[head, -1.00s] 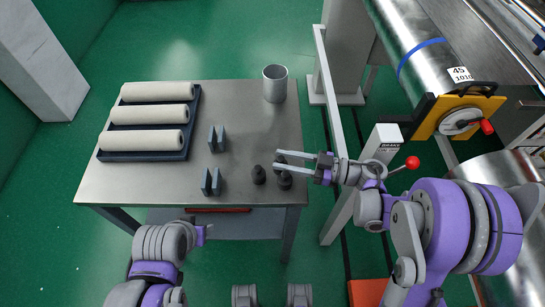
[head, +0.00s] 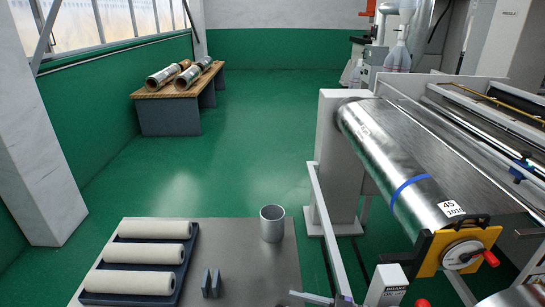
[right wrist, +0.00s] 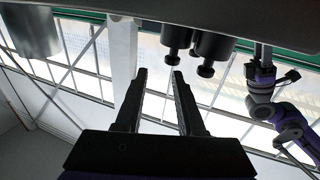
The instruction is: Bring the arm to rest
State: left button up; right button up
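My right gripper shows in the right wrist view (right wrist: 158,73) with its two dark fingers apart and nothing between them. In the head view only a small part of it (head: 318,298) shows at the bottom edge, at the right side of the table (head: 240,260). My left arm (right wrist: 280,115) shows at the right of the right wrist view, but its fingers are too small and dark to read. It is out of the head view. Dark knobbed pieces (right wrist: 208,48) appear just beyond the right fingertips, apart from them; that view looks upside down.
A dark tray (head: 184,272) with three pale rolls lies on the table's left. A grey cup (head: 272,224) and grey upright holders (head: 211,283) stand on it. A large steel roller machine (head: 405,170) is on the right.

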jog(key=w+d+r+m+t+h+p, duration=0.1)
jog(key=w+d+r+m+t+h, duration=0.15)
jog(key=r+t, duration=0.3)
jog(key=w+d+r+m+t+h+p, duration=0.1)
jog(key=w+r+m+t, duration=0.1)
jog(key=w+r+t, duration=0.3)
jog(key=d+r+m+t+h+p, duration=0.1)
jog(key=d+r+m+t+h, duration=0.3)
jog(key=d+m+h, duration=0.6)
jog(key=s+d+f+m+g+h+p, duration=0.1)
jog(key=s+f+m+g+h+p, duration=0.15)
jog(key=s+f+g+h, duration=0.65)
jog(key=s+a+f+n+g+y, duration=0.1)
jog(key=s+a+f+g+y, duration=0.1)
jog(key=s, duration=0.5)
jog(key=s+a+f+n+g+y+p, duration=0.1)
jog(key=s+a+f+g+y, duration=0.1)
jog(key=s, duration=0.4)
jog(key=shift+s+g+y, duration=0.35)
jog(key=shift+g+y, duration=0.1)
jog(key=shift+g, duration=0.3)
jog(key=shift+a, duration=0.1)
